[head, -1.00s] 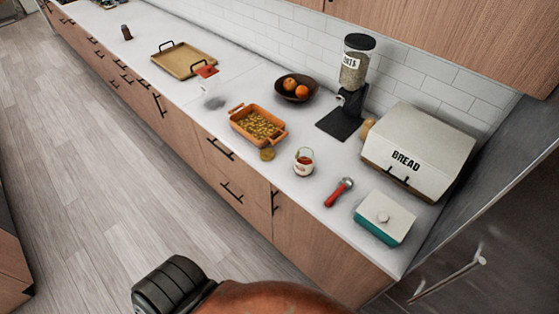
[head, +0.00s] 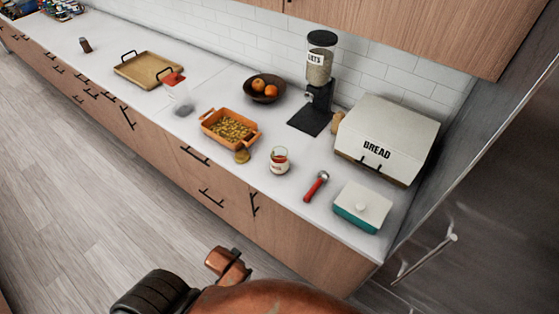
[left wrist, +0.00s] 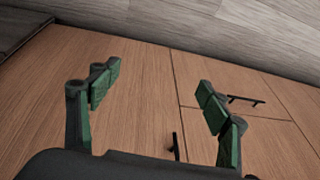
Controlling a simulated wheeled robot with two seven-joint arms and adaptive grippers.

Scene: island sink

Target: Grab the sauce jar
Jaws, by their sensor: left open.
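A small glass jar (head: 279,160) with a pale label and red contents, likely the sauce jar, stands upright on the white counter in the head view. A round golden lid (head: 242,156) lies just left of it. My left gripper (left wrist: 158,95) is open and empty in the left wrist view, its green-padded fingers spread before wooden cabinet fronts. The jar does not show in that view. In the head view, parts of my arm show at the bottom, below the counter's front edge, and no fingertips can be made out. My right gripper is not in view.
An orange baking dish (head: 207,125) of food stands left of the jar. A red-handled scoop (head: 314,190), a teal-based butter dish (head: 362,207) and a bread box (head: 395,130) stand to the right. A dispenser (head: 319,75) and fruit bowl (head: 265,88) stand behind.

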